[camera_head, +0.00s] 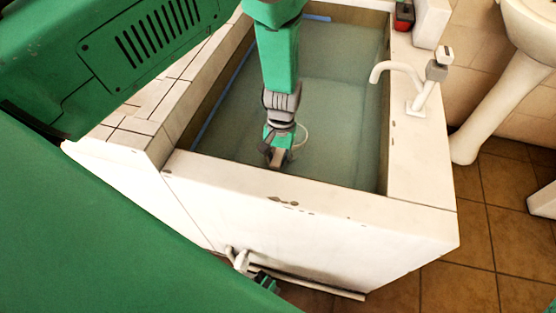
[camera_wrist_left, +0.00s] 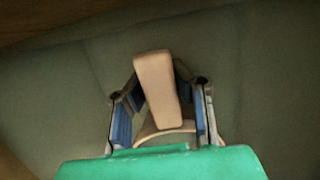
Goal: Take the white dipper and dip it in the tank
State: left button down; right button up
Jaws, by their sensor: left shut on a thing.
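The tank (camera_head: 300,203) is a white-walled basin filled with greenish water. My left gripper (camera_head: 278,158) reaches down inside it, near the front wall. The gripper is shut on the white dipper; in the left wrist view the dipper's pale handle (camera_wrist_left: 157,88) stands between the blue finger pads (camera_wrist_left: 162,122). A thin curved rim of the dipper (camera_head: 304,134) shows beside the gripper in the head view. Most of the dipper is hidden by the gripper, and I cannot tell how deep it sits in the water.
A white tap (camera_head: 398,72) stands on the tank's right ledge, its spout over the water. A red and black object (camera_head: 404,15) is at the back right ledge. A white pedestal basin (camera_head: 500,90) stands at right on brown tiles. A pipe (camera_head: 310,280) runs along the tank's front foot.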

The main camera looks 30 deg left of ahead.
pick_arm(q)
jog(key=shift+a+r+t+p, duration=0.25)
jog(key=shift+r+t+p, duration=0.05)
jog(key=shift+r+p, duration=0.4)
jog(key=shift+d+r+p, duration=0.2)
jog(key=shift+r+p, duration=0.75)
jog(key=shift+r, duration=0.2)
jog(key=shift+a+r+p, duration=0.15)
jog(key=shift+r+p, duration=0.95)
jog(key=shift+r, duration=0.3)
jog(key=shift+f, duration=0.1)
